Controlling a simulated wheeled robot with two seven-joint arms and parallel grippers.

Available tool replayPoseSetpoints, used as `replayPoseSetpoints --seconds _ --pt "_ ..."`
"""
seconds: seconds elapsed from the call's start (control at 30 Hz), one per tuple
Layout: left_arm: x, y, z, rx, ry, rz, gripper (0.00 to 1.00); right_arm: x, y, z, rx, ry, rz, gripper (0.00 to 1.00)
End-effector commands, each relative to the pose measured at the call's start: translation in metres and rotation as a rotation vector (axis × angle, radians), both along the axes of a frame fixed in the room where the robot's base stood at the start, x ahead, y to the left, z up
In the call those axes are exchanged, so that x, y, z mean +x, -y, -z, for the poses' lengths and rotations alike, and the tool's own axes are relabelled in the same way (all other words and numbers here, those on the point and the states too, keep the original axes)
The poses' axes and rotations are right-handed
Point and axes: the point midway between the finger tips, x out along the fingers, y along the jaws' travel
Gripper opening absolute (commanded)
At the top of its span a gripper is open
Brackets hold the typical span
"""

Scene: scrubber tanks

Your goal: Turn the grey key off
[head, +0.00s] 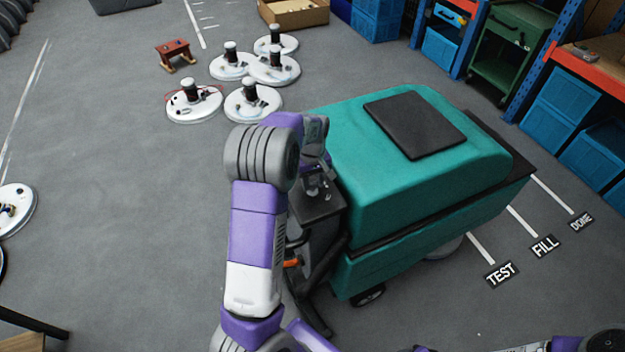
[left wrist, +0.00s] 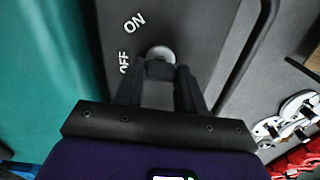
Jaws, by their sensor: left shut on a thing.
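The grey key (left wrist: 160,53) sits on the dark control panel (left wrist: 215,35) of the teal scrubber (head: 430,185). The words ON and OFF are printed beside it, with OFF partly covered by my left gripper. My left gripper (left wrist: 160,70) is shut on the key, with only the rounded grey top showing past the fingertips. The fingers hide the rest, so I cannot tell which way the key points. In the head view my left arm reaches to the panel (head: 318,205) and hides the key. My right gripper is not in view.
A black handlebar (left wrist: 258,50) runs beside the panel. Several white round scrubber heads (head: 250,100) and a small red stool (head: 176,54) stand on the floor behind. Shelves with blue crates (head: 555,105) line the right. Floor at the left is mostly clear.

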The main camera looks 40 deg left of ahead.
Motion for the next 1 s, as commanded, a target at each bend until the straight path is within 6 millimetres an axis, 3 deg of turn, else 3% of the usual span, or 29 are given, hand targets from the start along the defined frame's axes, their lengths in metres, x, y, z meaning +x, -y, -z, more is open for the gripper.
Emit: replayPoseSetpoints --seconds 0.73,0.77,0.9,1.0 --pt "0.0006 0.0001 -0.0012 0.0 0.002 -0.096 0.08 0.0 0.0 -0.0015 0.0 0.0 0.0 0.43" --pt "0.0007 0.0002 -0.0012 0.0 0.002 -0.096 0.4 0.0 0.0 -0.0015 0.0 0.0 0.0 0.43" --pt "0.0006 0.0003 -0.001 0.0 0.002 -0.095 0.61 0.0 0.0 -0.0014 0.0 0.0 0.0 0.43" --pt "0.0005 0.0002 -0.0007 0.0 0.002 -0.094 0.64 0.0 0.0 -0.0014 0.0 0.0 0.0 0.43"
